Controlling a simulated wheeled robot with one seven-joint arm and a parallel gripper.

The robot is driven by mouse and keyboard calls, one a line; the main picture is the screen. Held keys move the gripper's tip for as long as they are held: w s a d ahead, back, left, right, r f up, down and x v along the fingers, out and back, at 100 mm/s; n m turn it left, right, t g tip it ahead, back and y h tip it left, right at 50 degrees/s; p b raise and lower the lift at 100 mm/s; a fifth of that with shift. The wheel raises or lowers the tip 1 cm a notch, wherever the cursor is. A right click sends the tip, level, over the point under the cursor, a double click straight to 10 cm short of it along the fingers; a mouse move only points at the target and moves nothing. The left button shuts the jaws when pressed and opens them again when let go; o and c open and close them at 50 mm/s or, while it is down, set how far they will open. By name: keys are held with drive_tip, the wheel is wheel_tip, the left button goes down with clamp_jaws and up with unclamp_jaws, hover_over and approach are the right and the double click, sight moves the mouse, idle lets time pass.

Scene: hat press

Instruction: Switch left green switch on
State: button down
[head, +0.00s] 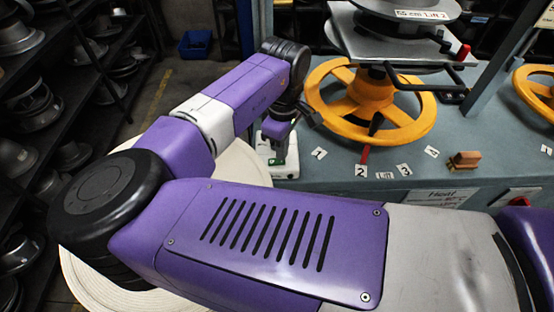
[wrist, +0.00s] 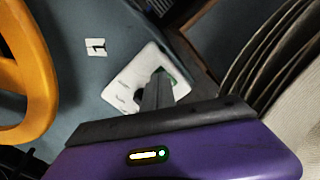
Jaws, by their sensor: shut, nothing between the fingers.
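The white switch box (head: 285,170) sits at the left end of the grey-blue bench, with a green part (head: 277,161) showing below my gripper. In the wrist view the white box (wrist: 122,94) lies under my gripper, and a sliver of the green switch (wrist: 172,76) shows beside the fingertips. My gripper (head: 279,148) is shut and empty, pointing down at the box; its closed fingers also show in the wrist view (wrist: 159,84). The fingers hide most of the switch, so I cannot tell its position or whether they touch it.
A yellow handwheel (head: 420,130) stands right of my gripper under the press plates. Number labels (head: 361,171), a red lever (head: 365,154) and a wooden block (head: 464,160) are on the bench. Shelves of metal hat forms (head: 30,105) line the left.

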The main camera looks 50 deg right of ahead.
drive_tip(key=shift+f+b, duration=0.3)
drive_tip(key=shift+f, duration=0.55)
idle(0.4)
drive_tip(key=shift+r, duration=0.15)
wheel_tip(320, 180, up, 7)
drive_tip(key=p, duration=0.7)
idle(0.7)
